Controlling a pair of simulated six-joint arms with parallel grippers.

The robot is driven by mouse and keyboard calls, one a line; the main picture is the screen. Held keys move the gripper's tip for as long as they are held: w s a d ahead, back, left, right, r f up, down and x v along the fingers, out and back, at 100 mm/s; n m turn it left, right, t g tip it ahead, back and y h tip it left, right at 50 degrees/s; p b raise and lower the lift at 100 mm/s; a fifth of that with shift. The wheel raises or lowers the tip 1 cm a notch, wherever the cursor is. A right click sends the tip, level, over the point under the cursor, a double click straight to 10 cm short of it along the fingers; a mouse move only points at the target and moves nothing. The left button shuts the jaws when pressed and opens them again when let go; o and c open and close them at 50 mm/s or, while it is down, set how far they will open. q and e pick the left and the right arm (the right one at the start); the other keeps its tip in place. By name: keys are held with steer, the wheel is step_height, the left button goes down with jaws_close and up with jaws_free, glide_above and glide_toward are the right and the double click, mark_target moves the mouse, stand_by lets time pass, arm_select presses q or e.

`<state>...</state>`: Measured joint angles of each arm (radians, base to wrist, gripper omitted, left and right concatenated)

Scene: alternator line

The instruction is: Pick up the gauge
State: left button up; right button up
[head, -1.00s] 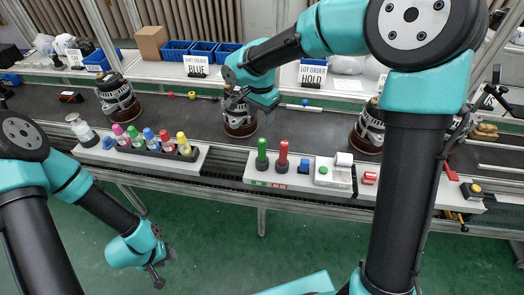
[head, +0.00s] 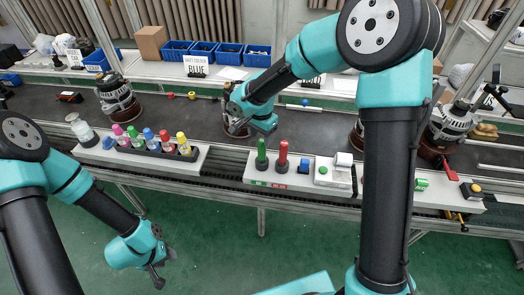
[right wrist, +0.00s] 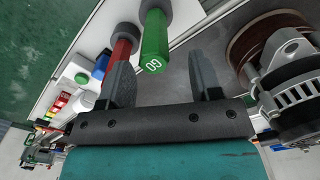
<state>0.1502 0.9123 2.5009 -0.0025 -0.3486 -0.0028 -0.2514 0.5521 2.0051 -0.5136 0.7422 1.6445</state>
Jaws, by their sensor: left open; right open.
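Two gauge-like pins stand upright on the white strip at the table's front: a green one (head: 261,155) and a red one (head: 283,158). In the right wrist view the green pin (right wrist: 154,42) has white lettering on its end, and the red pin (right wrist: 122,50) is beside it. My right gripper (head: 238,122) is open and empty, above the belt, behind and left of the green pin. In its wrist view, the open fingers (right wrist: 158,75) point toward the pins without touching. My left gripper (head: 158,274) hangs low over the green floor, open and empty.
An alternator (head: 232,122) stands just behind my right gripper; it also shows close in the wrist view (right wrist: 282,55). A rack of coloured bottles (head: 150,146) is to the left. A blue block (head: 304,166) and a white device (head: 333,172) are right of the red pin.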

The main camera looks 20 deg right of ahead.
mark_target(262, 153)
steer(key=f, duration=0.5)
steer(key=shift+s+d, duration=0.2)
steer(key=shift+s, duration=0.05)
steer(key=c, duration=1)
